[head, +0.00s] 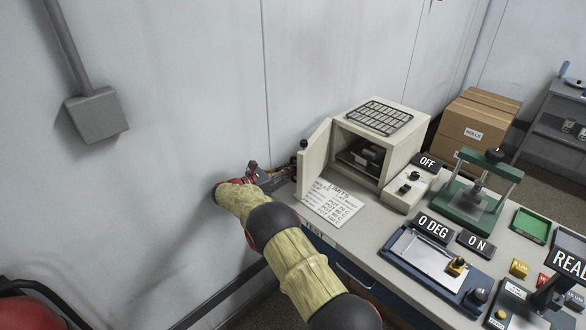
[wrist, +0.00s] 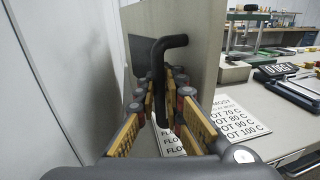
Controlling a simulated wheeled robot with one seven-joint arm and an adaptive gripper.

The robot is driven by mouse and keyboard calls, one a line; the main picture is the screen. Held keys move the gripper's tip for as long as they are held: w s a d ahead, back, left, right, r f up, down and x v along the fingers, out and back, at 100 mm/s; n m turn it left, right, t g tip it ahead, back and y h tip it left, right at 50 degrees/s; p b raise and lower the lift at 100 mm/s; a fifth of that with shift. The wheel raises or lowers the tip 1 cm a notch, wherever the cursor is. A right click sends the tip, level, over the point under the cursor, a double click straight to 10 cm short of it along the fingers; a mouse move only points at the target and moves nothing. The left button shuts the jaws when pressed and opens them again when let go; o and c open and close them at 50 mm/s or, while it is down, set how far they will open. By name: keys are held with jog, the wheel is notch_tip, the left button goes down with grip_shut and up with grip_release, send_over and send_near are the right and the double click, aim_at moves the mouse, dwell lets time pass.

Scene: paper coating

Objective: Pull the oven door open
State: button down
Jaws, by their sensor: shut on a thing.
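The small cream oven (head: 385,140) stands on the bench against the wall. Its door (head: 314,157) is swung well open to the left, and the dark inside with a light object in it shows. My gripper (head: 290,172) is at the outer edge of the door, left of the oven. In the wrist view, the door (wrist: 205,45) is a pale panel just ahead, with a black bent handle (wrist: 158,65). My gripper (wrist: 163,95) is shut around the handle's upright part, with a finger on each side. The handle's lower end is partly hidden by the fingers.
A printed limits sheet (head: 333,202) lies on the bench below the door. A control box (head: 409,188) with an OFF sign (head: 428,162), a green press (head: 475,200) and a blue-framed plate (head: 432,262) stand to the right. The wall (head: 190,100) is close on the left.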

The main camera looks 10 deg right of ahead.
jog(key=c, duration=2.2)
grip_release()
jog(key=shift+s+a, duration=0.15)
jog(key=shift+a, duration=0.2)
jog(key=shift+d, duration=0.15)
jog(key=v, duration=0.7)
jog(key=shift+s, duration=0.1)
jog(key=shift+f, duration=0.1)
jog(key=shift+c, duration=0.6)
